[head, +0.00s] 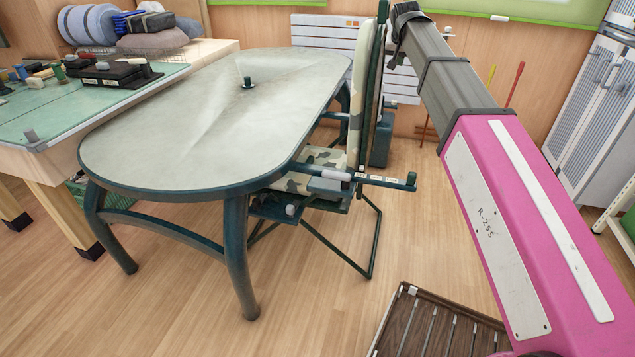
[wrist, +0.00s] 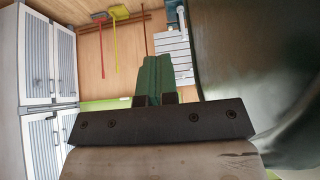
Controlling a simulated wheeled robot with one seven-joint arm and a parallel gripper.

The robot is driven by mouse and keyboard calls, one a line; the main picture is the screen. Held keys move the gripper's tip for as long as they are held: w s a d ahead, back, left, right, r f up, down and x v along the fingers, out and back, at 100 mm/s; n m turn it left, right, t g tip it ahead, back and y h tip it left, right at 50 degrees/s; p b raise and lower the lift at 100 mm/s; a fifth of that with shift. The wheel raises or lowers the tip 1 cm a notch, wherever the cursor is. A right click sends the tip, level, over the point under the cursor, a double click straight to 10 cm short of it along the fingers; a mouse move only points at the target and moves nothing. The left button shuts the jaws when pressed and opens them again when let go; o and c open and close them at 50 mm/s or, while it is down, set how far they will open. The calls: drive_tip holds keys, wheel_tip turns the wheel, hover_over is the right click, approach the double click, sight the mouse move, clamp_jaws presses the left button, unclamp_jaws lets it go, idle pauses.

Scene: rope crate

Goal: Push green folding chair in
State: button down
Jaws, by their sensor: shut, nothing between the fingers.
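The green folding chair (head: 356,100) stands upright and unfolded at the right side of the oval table (head: 215,120). It has a dark green frame and a camouflage-patterned seat and back. The front of its seat is partly hidden by the table edge. My gripper (wrist: 156,78) is shut and empty, its green fingers together in the wrist view. In the head view, the end of my arm is beside the top of the chair's back, on the side away from the table. A dark smooth surface, apparently the chair back (wrist: 265,70), fills the wrist view's right side. I cannot tell whether they touch.
A slatted brown crate (head: 430,325) lies on the floor at the lower front. A green-topped workbench (head: 50,110) stands at the left. Grey-white cabinets (head: 595,85) stand at the far right. Wooden floor is open in front of the table and right of the chair.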

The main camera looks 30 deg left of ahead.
wheel_tip(320, 180, up, 6)
drive_tip(key=d, duration=0.2)
drive_tip(key=shift+w, duration=0.25)
idle(0.6)
drive_tip(key=v, duration=1.1)
drive_tip(key=d+f+g+h, duration=0.1)
drive_tip(key=d+f, duration=0.7)
drive_tip(key=f, duration=0.3)
drive_tip(key=d+f+m+g, duration=0.1)
drive_tip(key=d+f, duration=0.7)
drive_tip(key=f, duration=0.4)
drive_tip(key=d+f+g+h, duration=0.1)
drive_tip(key=d+f, duration=0.6)
drive_tip(key=f, duration=0.4)
drive_tip(key=s+d+f+m+g, duration=0.1)
drive_tip(key=s+d+f, duration=0.8)
drive_tip(key=f, duration=0.3)
drive_tip(key=s+d+f+g, duration=0.2)
drive_tip(key=s+d+f, duration=0.7)
drive_tip(key=d+f, duration=0.3)
drive_tip(key=shift+s+m+g, duration=0.25)
drive_tip(key=shift+m+g, duration=0.05)
drive_tip(key=shift+m, duration=0.1)
